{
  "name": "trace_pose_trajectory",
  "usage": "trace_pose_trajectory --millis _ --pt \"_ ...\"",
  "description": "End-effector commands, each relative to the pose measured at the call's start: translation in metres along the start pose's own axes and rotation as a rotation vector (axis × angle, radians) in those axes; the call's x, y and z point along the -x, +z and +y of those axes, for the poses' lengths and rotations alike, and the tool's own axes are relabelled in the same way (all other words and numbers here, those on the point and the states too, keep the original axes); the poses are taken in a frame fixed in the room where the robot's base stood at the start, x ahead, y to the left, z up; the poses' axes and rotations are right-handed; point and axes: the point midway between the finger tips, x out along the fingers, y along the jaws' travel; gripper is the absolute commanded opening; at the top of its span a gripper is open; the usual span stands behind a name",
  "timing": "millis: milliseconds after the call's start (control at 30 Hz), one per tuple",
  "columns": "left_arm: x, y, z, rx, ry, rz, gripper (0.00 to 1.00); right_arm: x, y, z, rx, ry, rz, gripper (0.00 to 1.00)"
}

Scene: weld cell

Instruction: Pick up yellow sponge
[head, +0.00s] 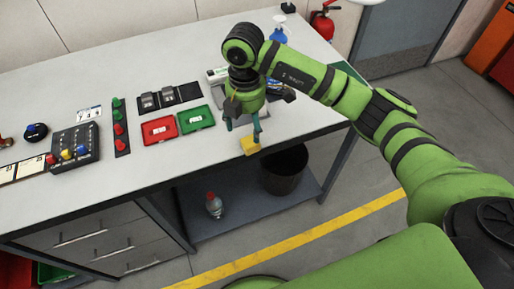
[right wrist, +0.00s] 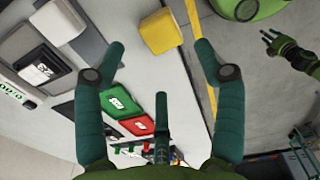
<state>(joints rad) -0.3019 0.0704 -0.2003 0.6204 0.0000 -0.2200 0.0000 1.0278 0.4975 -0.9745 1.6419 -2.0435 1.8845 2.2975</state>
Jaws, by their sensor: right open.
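The yellow sponge (head: 250,145) lies at the front edge of the grey table. It also shows in the right wrist view as a yellow block (right wrist: 160,33) at the top middle. My right gripper (head: 244,130) is open and empty, just above and behind the sponge in the head view. Its three fingers are spread in the right wrist view (right wrist: 160,60), and the sponge lies beyond the tips of the two upper fingers, with no visible contact. My left gripper (right wrist: 270,40) shows small at the upper right of the right wrist view, with its fingers apart and nothing visible in them.
A red tray (head: 159,130) and a green tray (head: 195,119) lie left of the right gripper. A button box (head: 74,148) is farther left. A dark bin (head: 284,170) and a bottle (head: 214,205) stand on the lower shelf. The front middle of the tabletop is clear.

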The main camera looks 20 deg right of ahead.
Motion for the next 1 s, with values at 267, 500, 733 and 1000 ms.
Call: trace_pose_trajectory --millis 267,500,733,1000 --pt "0.009 0.002 -0.007 -0.004 -0.008 -0.005 0.4 -0.018 -0.002 -0.002 -0.059 -0.003 0.0 0.71" --pt "0.027 0.0 -0.009 -0.005 -0.011 -0.005 0.4 -0.052 -0.001 -0.006 -0.058 -0.006 0.0 0.71" --pt "0.028 0.0 -0.009 -0.005 -0.011 -0.004 0.4 -0.071 -0.001 -0.004 -0.056 -0.001 0.0 0.71" --pt "0.027 -0.002 -0.009 -0.004 -0.011 0.0 0.4 -0.071 -0.001 -0.004 -0.055 0.0 0.0 0.41"
